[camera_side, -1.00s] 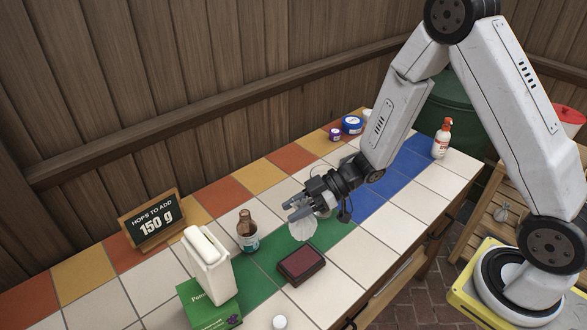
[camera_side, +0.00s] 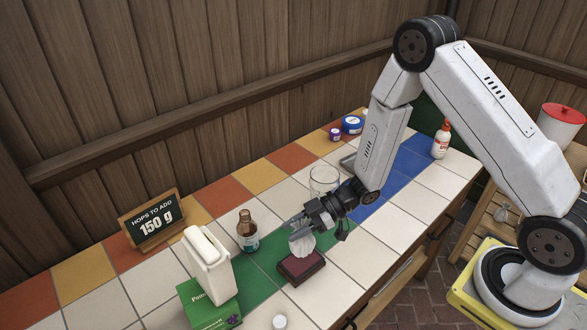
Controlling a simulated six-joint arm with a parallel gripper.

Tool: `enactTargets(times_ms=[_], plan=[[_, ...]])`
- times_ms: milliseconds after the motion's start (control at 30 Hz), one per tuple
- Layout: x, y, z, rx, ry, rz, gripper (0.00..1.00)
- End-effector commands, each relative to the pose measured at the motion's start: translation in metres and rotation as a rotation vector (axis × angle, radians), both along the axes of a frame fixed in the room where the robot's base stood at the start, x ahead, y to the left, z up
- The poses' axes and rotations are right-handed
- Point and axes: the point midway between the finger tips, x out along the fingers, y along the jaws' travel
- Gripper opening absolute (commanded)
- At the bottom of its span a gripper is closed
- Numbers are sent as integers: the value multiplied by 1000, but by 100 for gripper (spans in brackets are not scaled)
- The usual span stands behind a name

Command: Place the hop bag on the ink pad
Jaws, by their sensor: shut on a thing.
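The ink pad (camera_side: 302,269) is a dark case with a maroon top, lying on the green and white tiles near the front of the table. My gripper (camera_side: 296,229) is shut on the hop bag (camera_side: 303,245), a small whitish bag hanging below the fingers. The bag is at the back left edge of the ink pad in the picture. I cannot tell whether it touches the pad. The fingers hide the top of the bag.
A brown bottle (camera_side: 247,232) stands left of my gripper. A white container (camera_side: 208,265) and a green box (camera_side: 206,306) stand further left. A clear glass (camera_side: 323,179) stands behind my gripper. A white cap (camera_side: 280,321) lies at the front edge.

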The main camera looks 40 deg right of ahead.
Motion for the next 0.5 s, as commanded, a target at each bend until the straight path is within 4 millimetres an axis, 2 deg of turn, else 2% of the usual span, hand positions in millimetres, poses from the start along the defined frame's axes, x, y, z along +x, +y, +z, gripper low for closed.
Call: enactTargets(times_ms=[100, 500], plan=[[0, 0, -8, 1, 2, 0, 0], [0, 0, -17, 1, 1, 1, 0]])
